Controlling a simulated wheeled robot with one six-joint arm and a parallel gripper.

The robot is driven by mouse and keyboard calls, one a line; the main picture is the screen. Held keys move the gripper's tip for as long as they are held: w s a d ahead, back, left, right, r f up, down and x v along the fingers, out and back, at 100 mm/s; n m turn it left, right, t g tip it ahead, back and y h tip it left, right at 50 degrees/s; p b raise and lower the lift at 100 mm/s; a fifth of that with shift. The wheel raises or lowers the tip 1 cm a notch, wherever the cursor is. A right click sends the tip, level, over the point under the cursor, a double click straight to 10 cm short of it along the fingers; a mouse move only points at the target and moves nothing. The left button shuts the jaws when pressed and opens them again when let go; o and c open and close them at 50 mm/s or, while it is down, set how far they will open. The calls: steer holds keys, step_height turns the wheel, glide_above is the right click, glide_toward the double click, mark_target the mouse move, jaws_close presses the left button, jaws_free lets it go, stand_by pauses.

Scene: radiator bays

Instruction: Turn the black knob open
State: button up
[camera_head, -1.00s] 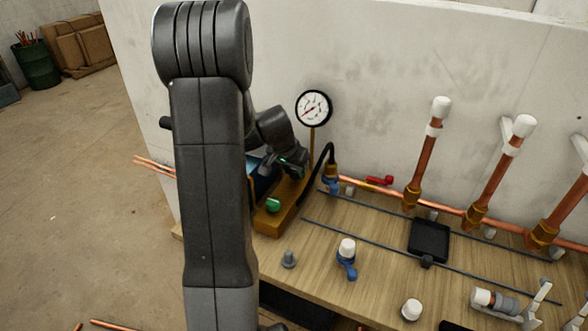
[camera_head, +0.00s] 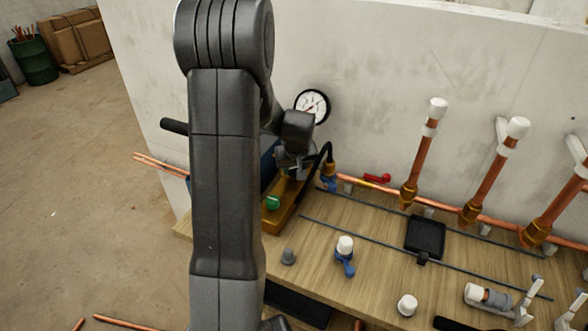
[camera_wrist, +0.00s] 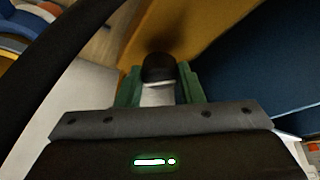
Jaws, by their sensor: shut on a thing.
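The black knob (camera_wrist: 160,68) sits between the green fingers of my gripper (camera_wrist: 160,87) in the wrist view, over a yellow-brown surface. The fingers are shut on it, one on each side. In the head view my gripper (camera_head: 291,168) is at the yellow-brown pump base (camera_head: 279,216), below the gauge and left of the black hose. There the black knob is hidden behind my gripper and arm.
A round white gauge (camera_head: 311,106) stands behind my wrist, with a black hose (camera_head: 324,158) to the right. A green knob (camera_head: 273,202) is on the pump base's near end. A blue-handled valve (camera_head: 345,256) and black tray (camera_head: 425,237) are on the wooden bench.

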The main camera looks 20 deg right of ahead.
steer(key=n+b, duration=0.1)
steer(key=n+y+b, duration=0.1)
steer(key=b, duration=0.1)
steer(key=n+b, duration=0.1)
steer(key=n, duration=0.1)
steer(key=shift+d+f+y+b, duration=0.2)
steer(key=shift+f+y+b, duration=0.05)
steer(key=shift+y+b, duration=0.15)
steer(key=shift+d+r+n+y+b, duration=0.15)
steer(key=shift+n+y+b, duration=0.25)
steer(key=shift+n+b, duration=0.55)
steer(key=shift+a+r+n+y+b, duration=0.1)
steer(key=shift+n+y+b, duration=0.35)
steer(key=shift+n, duration=1)
steer(key=o, duration=1)
steer(key=v, duration=1.4)
steer(key=shift+w, duration=0.25)
steer(key=shift+f, duration=0.15)
